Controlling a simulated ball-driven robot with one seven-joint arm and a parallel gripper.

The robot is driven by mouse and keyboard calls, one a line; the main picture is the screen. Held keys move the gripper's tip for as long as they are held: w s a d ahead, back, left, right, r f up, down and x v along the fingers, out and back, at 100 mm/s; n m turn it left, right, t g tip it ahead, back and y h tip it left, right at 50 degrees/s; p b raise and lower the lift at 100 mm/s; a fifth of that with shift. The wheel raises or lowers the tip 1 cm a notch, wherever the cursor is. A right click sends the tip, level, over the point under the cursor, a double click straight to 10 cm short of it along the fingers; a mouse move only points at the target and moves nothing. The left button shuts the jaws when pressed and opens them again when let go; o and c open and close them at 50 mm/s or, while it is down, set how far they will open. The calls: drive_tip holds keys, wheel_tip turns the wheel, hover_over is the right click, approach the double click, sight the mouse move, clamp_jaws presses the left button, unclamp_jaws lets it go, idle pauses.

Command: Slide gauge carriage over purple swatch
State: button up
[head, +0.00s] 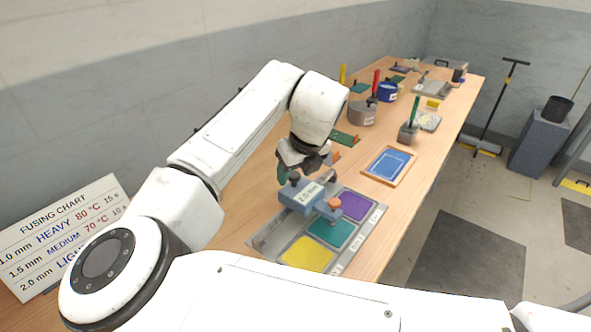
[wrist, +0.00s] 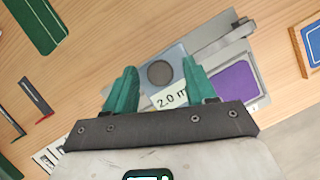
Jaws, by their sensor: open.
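The gauge carriage (head: 300,194) is a blue-grey block with a 2.0 mm label, a dark knob on top and an orange knob at its right end. It sits on the grey swatch tray (head: 262,240), near the far end of the teal swatch (head: 331,231). The purple swatch (head: 355,206) lies beyond it, largely uncovered; it also shows in the wrist view (wrist: 232,82). The yellow swatch (head: 307,251) is nearest. My gripper (wrist: 160,74) is open, its green fingers either side of the carriage's dark knob (wrist: 159,73). Contact cannot be told.
A framed blue panel (head: 389,166) lies right of the tray. A grey round pot (head: 361,113), a blue tub (head: 387,92) and a green-handled block (head: 409,131) stand farther back. A fusing chart (head: 62,233) stands at the left. Bare wood lies around the tray.

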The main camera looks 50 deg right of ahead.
clamp_jaws()
idle(0.4)
drive_tip(key=shift+d, duration=0.1)
